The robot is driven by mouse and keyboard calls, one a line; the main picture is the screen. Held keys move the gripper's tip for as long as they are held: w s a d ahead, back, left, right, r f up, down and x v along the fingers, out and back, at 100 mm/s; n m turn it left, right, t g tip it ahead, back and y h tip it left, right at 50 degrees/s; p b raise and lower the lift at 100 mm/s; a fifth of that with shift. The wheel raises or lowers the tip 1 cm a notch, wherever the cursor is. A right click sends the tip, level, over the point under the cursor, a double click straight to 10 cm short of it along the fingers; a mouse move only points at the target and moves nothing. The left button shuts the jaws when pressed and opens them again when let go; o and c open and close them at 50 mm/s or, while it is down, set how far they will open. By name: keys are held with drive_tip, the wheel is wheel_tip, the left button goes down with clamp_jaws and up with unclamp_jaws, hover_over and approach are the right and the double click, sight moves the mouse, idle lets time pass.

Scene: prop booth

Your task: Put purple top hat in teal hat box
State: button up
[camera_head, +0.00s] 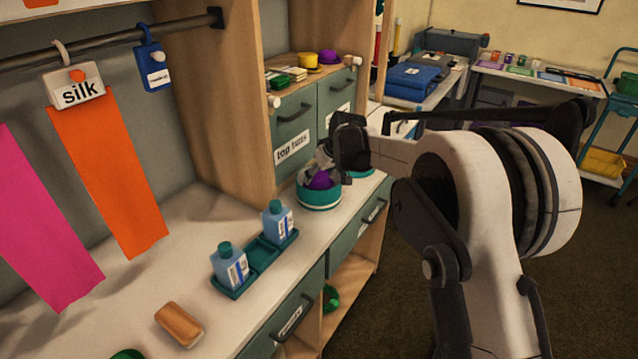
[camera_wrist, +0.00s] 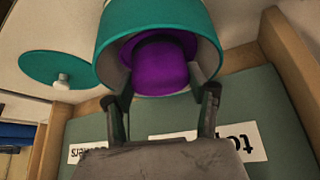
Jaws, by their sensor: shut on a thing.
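The purple top hat (camera_wrist: 160,68) is inside the mouth of the round teal hat box (camera_wrist: 104,48) in the wrist view. In the head view the hat (camera_head: 321,180) shows at the opening of the teal hat box (camera_head: 319,198) on the counter. My gripper (camera_head: 325,165) is above the box, shut on the hat, and its two fingers (camera_wrist: 162,88) sit on either side of the hat within the rim. Whether the hat touches the box floor is hidden.
The teal lid (camera_wrist: 50,66) with a pale knob lies beside the box. Two blue bottles, one of them here (camera_head: 230,266), stand in a teal tray (camera_head: 264,254). A brown-topped brush or block (camera_head: 180,324) lies nearer. A shelf unit with drawers (camera_head: 294,118) rises behind the box.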

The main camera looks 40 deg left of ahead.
sight(319, 182)
drive_tip(key=shift+f, duration=1.45)
drive_tip(key=shift+f, duration=0.1)
drive_tip(key=shift+f, duration=0.1)
drive_tip(key=o, duration=0.9)
drive_tip(key=shift+r, duration=0.35)
drive_tip(key=v, duration=1.1)
drive_tip(key=shift+d+r, duration=0.25)
drive_tip(key=shift+r, duration=0.05)
